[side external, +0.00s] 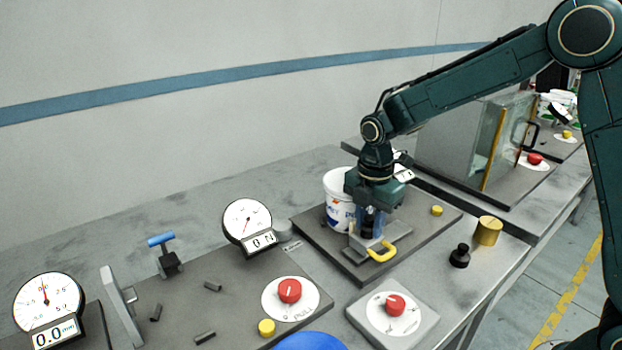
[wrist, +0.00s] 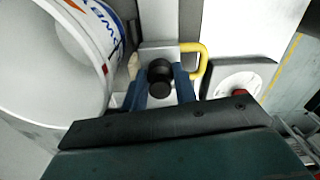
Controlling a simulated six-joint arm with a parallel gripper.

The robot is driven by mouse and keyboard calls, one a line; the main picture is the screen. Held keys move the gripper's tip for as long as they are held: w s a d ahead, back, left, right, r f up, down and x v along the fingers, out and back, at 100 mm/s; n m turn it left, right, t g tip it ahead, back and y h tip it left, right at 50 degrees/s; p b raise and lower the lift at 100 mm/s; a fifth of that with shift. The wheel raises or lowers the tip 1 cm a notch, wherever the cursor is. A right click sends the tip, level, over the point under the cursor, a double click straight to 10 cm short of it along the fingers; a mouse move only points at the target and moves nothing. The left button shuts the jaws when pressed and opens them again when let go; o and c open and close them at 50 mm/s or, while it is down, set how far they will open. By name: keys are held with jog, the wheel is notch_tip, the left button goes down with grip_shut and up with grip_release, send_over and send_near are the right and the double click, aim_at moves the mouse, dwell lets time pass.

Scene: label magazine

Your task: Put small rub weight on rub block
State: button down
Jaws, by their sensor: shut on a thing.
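My gripper (side external: 368,226) is over the dark board, its blue fingers shut on a small black knobbed weight (wrist: 160,78). In the wrist view the weight sits between the two fingertips (wrist: 161,90). Under and around it is a light grey block (wrist: 157,51) with a yellow handle (wrist: 200,62), apparently the rub block; its handle also shows in the side view (side external: 382,253). The weight is upright above the block or on it; I cannot tell whether they touch. The fingers hide part of the block.
A white tub (side external: 338,190) stands close to the gripper's left. Another black knobbed weight (side external: 460,257) and a brass cylinder (side external: 488,232) stand on the bench to the right. A red-knob dial box (side external: 394,312) lies in front. A yellow button (side external: 437,211) is on the board.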

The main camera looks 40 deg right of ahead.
aim_at(370, 217)
jog(key=shift+f, duration=0.1)
jog(key=c, duration=1.1)
grip_release()
notch_tip(370, 217, up, 12)
